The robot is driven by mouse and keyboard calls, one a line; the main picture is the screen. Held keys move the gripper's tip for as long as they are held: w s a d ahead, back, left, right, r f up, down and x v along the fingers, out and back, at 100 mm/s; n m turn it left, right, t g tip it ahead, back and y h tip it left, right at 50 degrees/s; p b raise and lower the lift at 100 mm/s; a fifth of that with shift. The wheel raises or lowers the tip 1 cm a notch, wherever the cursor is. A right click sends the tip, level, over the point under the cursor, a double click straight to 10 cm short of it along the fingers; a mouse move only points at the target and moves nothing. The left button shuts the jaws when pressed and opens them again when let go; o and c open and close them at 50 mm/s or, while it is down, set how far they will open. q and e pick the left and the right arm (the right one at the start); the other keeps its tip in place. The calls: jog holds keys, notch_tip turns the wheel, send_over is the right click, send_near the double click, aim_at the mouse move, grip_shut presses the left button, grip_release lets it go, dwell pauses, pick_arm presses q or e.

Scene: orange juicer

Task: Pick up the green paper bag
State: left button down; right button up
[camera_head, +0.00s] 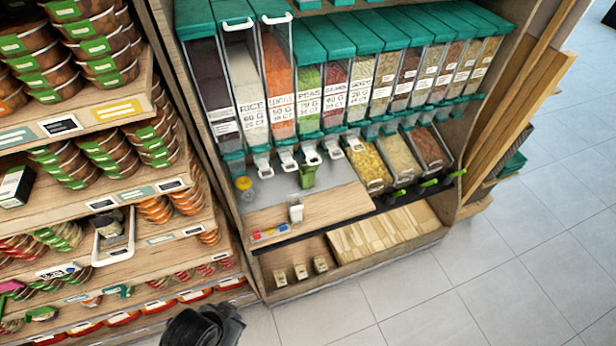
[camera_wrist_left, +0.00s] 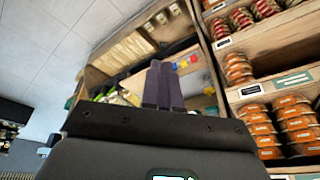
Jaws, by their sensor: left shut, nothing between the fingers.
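A small green object (camera_head: 307,174), which may be the green paper bag, is under a dispenser spout in the middle of the shelf unit in the head view. It is too small to tell for certain. My left gripper (camera_wrist_left: 163,85) shows in the left wrist view with its dark fingers together and nothing between them. It points towards the lower part of the shelf unit, well apart from it. A black part of mine (camera_head: 203,326) shows at the bottom of the head view. My right gripper is not in view.
Grain dispensers (camera_head: 375,75) with teal lids line the unit. Three open bins (camera_head: 400,158) sit at right, above flat beige packets (camera_head: 388,232). A white cup (camera_head: 296,211) stands on the wooden ledge. Stacked tubs (camera_head: 90,45) fill the left shelves. The tiled floor (camera_head: 480,260) is clear.

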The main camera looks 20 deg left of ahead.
pick_arm(q)
grip_release()
dwell(0.8)
